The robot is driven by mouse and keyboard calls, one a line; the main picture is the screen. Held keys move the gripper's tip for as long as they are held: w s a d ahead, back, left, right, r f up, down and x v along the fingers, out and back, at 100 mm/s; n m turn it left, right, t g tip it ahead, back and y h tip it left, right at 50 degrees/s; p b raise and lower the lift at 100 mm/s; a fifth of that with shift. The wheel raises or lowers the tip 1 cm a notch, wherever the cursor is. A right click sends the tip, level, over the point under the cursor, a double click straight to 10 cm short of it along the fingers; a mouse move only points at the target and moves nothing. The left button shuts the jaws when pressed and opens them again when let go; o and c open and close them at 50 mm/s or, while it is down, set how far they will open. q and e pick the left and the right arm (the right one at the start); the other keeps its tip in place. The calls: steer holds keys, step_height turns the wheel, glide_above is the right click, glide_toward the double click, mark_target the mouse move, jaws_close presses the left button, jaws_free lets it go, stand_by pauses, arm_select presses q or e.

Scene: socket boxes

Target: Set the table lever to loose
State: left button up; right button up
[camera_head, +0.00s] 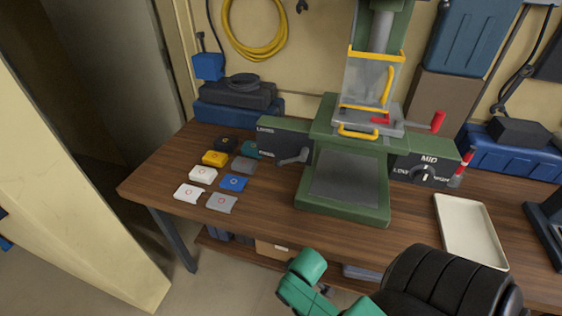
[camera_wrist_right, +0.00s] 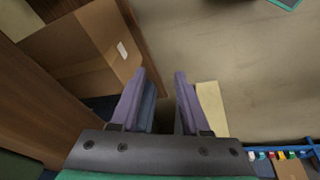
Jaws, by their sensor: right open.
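A green machine (camera_head: 335,130) stands on the wooden table. Its left panel (camera_head: 280,140) carries small white lettering, too small to read surely. A grey lever (camera_head: 293,157) sits low on this panel, beside the machine's column, slanting down to the left. My right gripper (camera_wrist_right: 160,90) shows in the right wrist view with its two purple fingers apart and nothing between them. It faces the floor and a cardboard box below the table, away from the lever. The black and green arm at the bottom of the head view is mine; its fingertips are hidden there. My left gripper is not in view.
The right panel (camera_head: 423,170) reads MID and has a dial, with a red-tipped lever (camera_head: 465,163) beside it. Several coloured tiles (camera_head: 233,183) lie left of the machine. A pale tray (camera_head: 470,233) lies at the right.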

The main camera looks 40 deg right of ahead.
step_height(320, 180, up, 14)
steer(key=d+t+h+p, duration=0.1)
steer(key=d+p, duration=0.1)
steer(key=w+d+r+n+t+h, duration=0.3)
steer(key=d+r+n+t, duration=0.1)
steer(key=d+r+n, duration=0.15)
steer(key=w+d+r+n+t+h, duration=0.3)
steer(key=d+r+n+t, duration=0.1)
steer(key=d+r, duration=0.3)
steer(key=n+t+y, duration=0.3)
steer(key=n+y, duration=0.1)
steer(key=n, duration=0.5)
glide_toward(285, 162)
steer(key=shift+n, duration=0.25)
steer(key=p+x, duration=0.1)
steer(key=x, duration=0.4)
steer(key=p+x, duration=0.2)
steer(key=x, duration=0.3)
steer(key=shift+w+d+f, duration=0.1)
steer(key=shift+w+f, duration=0.2)
steer(key=shift+w, duration=0.05)
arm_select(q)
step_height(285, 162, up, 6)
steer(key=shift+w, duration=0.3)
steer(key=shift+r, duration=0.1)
arm_select(e)
steer(key=shift+s, duration=0.1)
